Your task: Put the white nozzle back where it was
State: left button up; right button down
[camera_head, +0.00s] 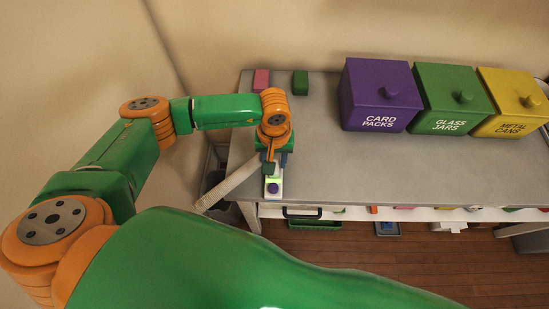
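My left gripper (271,165) is over the front left part of the grey table, pointing down. Its fingers are small and partly hidden by the wrist, so I cannot tell whether it is open or shut. A small white piece (273,194) with a green patch and a dark purple round spot shows just below it, at the table's front edge; it may be the white nozzle, but I cannot tell. A pale ribbed hose (230,185) slants from the gripper down to the left, past the table's edge. My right gripper is not in view.
The grey table (400,170) is clear in the middle. A pink block (261,80) and a green block (300,83) lie at the back left. A dark bin (222,208) stands left of the table.

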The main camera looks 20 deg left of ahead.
pick_arm(q)
jog(key=o, duration=0.6)
jog(key=shift+c, duration=0.2)
notch_tip(320, 180, up, 8)
jog(key=p, duration=0.5)
jog(key=shift+r, duration=0.1)
